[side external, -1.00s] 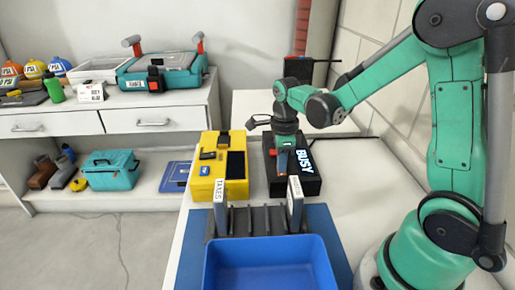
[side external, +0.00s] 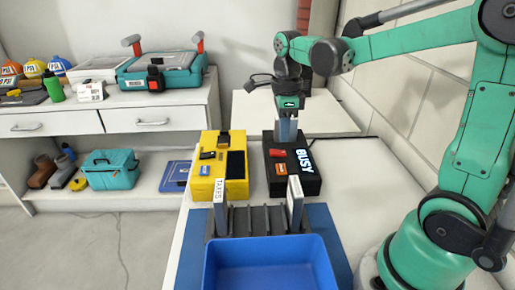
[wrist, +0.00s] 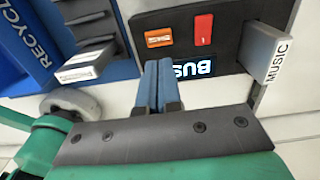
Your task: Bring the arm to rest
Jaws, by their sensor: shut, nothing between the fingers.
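My gripper (side external: 287,136) hangs fingers down above the black box (side external: 312,184) in the side view. Its two blue-grey fingers are pressed together with nothing between them; they also show shut in the wrist view (wrist: 158,84). The black box carries a lit BUSY sign (side external: 304,161), a red part (side external: 277,153) and an orange part (side external: 282,169). In the wrist view the fingertips overlap the box's edge in the picture; the exact gap cannot be told.
A yellow box (side external: 208,187) stands left of the black box. In front are a grey slotted rack (side external: 257,220) with labelled upright pieces and a blue bin (side external: 270,245). A white block labelled MUSIC (wrist: 268,50) shows in the wrist view. The table's right part is clear.

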